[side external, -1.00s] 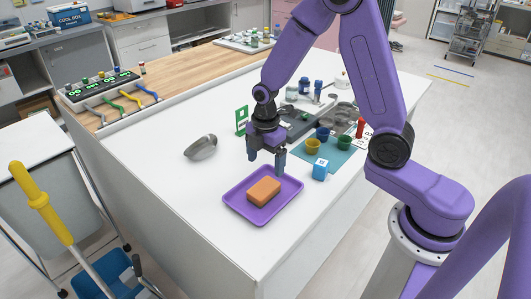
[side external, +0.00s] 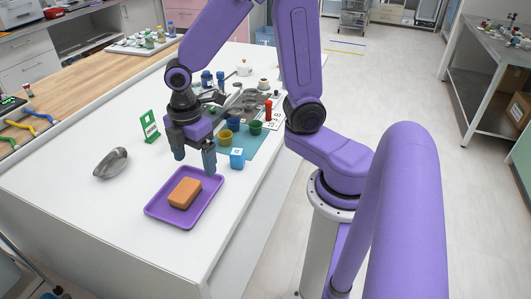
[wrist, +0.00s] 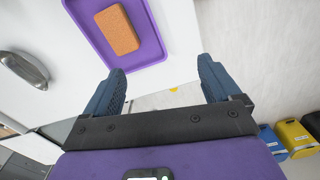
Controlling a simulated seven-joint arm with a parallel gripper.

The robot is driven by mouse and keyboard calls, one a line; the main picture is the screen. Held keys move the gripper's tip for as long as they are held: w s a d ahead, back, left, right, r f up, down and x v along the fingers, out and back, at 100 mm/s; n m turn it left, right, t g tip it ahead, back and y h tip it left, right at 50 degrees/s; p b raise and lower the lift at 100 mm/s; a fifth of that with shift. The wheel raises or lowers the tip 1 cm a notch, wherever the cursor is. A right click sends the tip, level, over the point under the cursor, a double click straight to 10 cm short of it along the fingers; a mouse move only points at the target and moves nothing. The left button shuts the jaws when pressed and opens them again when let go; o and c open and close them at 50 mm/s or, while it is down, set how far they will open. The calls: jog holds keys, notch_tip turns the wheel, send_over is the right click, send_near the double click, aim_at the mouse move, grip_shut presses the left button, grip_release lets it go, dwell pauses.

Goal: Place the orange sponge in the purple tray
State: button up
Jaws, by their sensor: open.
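The orange sponge (side external: 185,193) lies flat inside the purple tray (side external: 207,190), which sits near the front edge of the white table. In the wrist view the sponge (wrist: 117,29) rests on the bottom of the tray (wrist: 150,45), at the top of the picture. My gripper (side external: 195,163) is open and empty, above the table just behind the tray. Its two fingers are apart, with nothing between them in the wrist view (wrist: 163,72). They do not touch the sponge.
A blue cube (side external: 237,158), a yellow cup (side external: 225,138) and a green cup (side external: 255,127) stand right of my gripper. A green sign stand (side external: 149,126) and a metal bowl (side external: 111,162) are to the left.

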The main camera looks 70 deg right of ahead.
jog(key=s+d+r+m, duration=0.1)
jog(key=s+r, duration=0.1)
jog(key=s, duration=0.6)
jog(key=s+r+m, duration=0.2)
jog(key=s, duration=0.7)
jog(key=shift+d+r, duration=0.2)
jog(key=shift+d, duration=0.2)
